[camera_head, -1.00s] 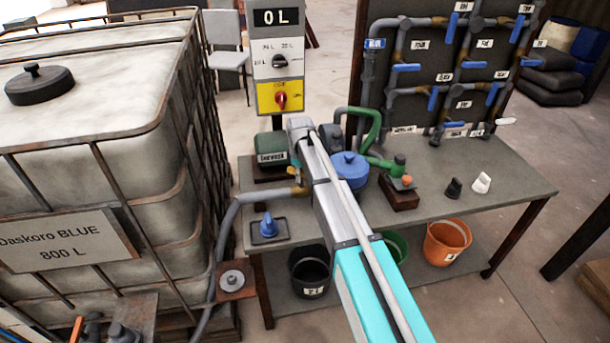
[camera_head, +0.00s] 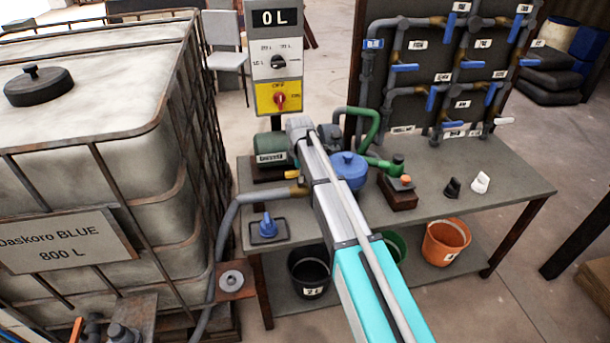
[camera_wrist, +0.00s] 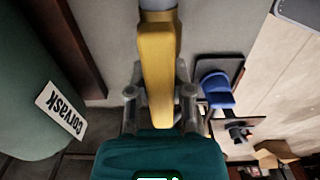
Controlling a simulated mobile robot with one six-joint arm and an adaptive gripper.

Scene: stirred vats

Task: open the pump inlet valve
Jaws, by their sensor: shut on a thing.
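The yellow handle (camera_head: 291,174) of the inlet valve shows just left of my arm in the head view, above the brass fitting (camera_head: 299,190) on the grey hose. In the wrist view the yellow handle (camera_wrist: 157,70) runs up the middle of the picture, between the two fingers of my gripper (camera_wrist: 160,95). The gripper is shut on it. A grey pipe end (camera_wrist: 158,5) shows at the handle's top. In the head view my arm hides the gripper's fingers and part of the valve.
A green pump motor (camera_head: 270,147) stands just behind the valve. A blue knob (camera_head: 267,226) on a dark plate lies in front. A blue-lidded pot (camera_head: 348,170) is right of my arm. The control box (camera_head: 278,60) reads 0 L.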

